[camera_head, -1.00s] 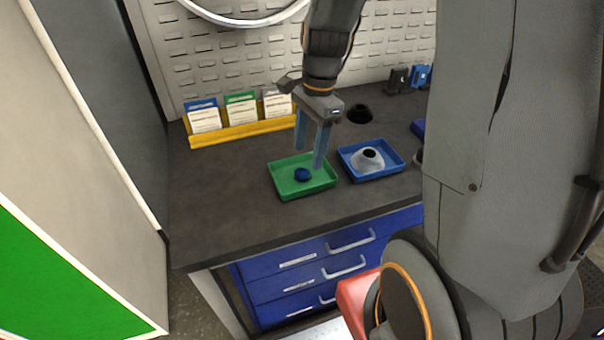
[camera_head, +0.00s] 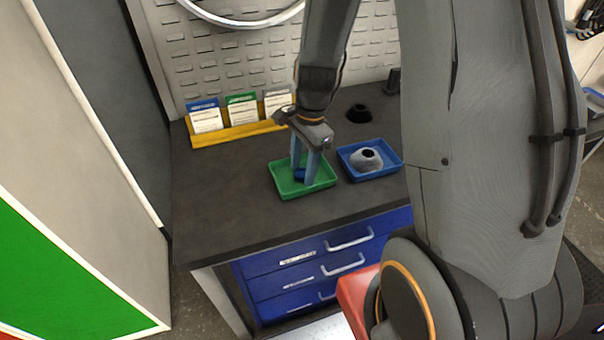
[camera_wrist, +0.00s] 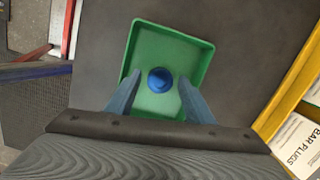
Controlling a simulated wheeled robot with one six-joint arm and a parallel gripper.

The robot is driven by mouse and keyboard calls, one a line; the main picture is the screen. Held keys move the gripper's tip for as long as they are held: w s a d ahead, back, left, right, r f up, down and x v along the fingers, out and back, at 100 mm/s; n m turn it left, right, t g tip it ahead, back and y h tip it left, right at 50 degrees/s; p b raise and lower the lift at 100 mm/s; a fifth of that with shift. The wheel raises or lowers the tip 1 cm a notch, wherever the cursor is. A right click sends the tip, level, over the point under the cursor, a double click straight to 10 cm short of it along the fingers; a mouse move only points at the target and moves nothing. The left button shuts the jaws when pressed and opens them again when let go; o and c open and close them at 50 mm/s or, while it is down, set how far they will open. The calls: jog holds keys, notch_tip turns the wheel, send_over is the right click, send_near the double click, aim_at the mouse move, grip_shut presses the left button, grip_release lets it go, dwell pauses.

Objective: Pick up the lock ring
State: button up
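The lock ring appears to be the small round blue piece (camera_wrist: 160,80) lying in the green tray (camera_wrist: 146,32). In the head view the blue piece (camera_head: 299,174) is partly hidden behind my fingers, inside the green tray (camera_head: 288,188). My gripper (camera_head: 305,178) points down over the tray, with its fingertips close around the blue piece. In the wrist view my gripper (camera_wrist: 158,90) is open, one finger on each side of the piece, with gaps between. Whether the fingertips touch the tray floor, I cannot tell.
A blue tray (camera_head: 391,172) with a grey cone-shaped part (camera_head: 366,160) stands just right of the green tray. A black part (camera_head: 359,113) is behind it. A yellow card holder (camera_head: 232,133) lines the back left. The dark worktop (camera_head: 225,205) is free at left and front.

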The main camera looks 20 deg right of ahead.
jog(key=c, duration=0.8)
jog(key=shift+c, duration=0.3)
jog(key=shift+r, duration=0.1)
